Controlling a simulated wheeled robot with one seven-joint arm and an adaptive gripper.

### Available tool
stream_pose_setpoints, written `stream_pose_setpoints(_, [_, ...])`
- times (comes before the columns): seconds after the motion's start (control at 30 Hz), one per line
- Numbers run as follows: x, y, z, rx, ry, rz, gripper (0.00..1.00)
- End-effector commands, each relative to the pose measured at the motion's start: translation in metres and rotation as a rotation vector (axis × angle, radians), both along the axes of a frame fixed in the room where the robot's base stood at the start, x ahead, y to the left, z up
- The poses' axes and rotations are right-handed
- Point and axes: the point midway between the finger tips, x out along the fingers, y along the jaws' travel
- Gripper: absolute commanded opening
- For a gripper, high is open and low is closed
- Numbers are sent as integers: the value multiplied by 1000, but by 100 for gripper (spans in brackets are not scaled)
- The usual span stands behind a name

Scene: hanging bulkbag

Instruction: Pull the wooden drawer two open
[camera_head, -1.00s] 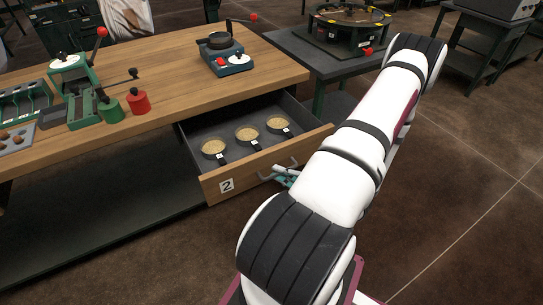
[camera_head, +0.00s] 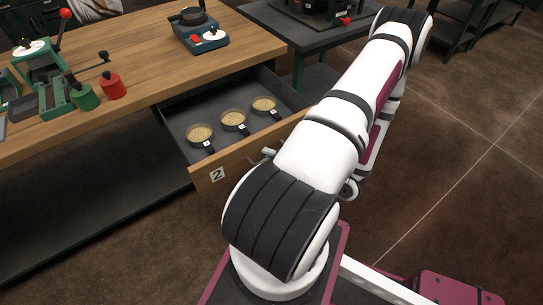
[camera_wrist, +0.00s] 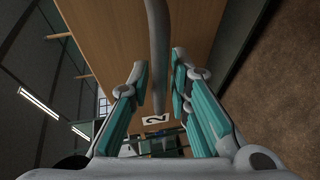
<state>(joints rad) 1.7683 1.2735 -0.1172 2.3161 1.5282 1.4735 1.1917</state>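Wooden drawer two (camera_head: 240,158), marked with a white "2" label, is pulled well out from under the wooden workbench (camera_head: 140,80). Its grey handle (camera_head: 266,155) is mostly hidden behind my arm in the head view. In the wrist view the handle (camera_wrist: 158,50) is a grey bar running between the two teal fingers of my gripper (camera_wrist: 160,68). The fingers are apart, with a gap showing on each side of the bar. The drawer front (camera_wrist: 110,30) and its label lie behind the handle. My gripper is hidden in the head view.
Three round dishes of grainy stuff (camera_head: 233,119) sit in the drawer. A blue device with a pan (camera_head: 205,35) and red and green cylinders (camera_head: 112,87) stand on the bench. A dark table (camera_head: 318,40) is at the back right. Open floor (camera_head: 470,170) lies to the right.

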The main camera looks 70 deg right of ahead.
Motion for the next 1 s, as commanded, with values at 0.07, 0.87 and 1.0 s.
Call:
stream_pose_setpoints(0.07, [0, 0, 0, -1, 0, 0, 18])
stream_pose_setpoints(0.87, [-107, 16, 20, -1, 0, -1, 18])
stream_pose_setpoints(1.0, [-116, 17, 21, 0, 1, -1, 18])
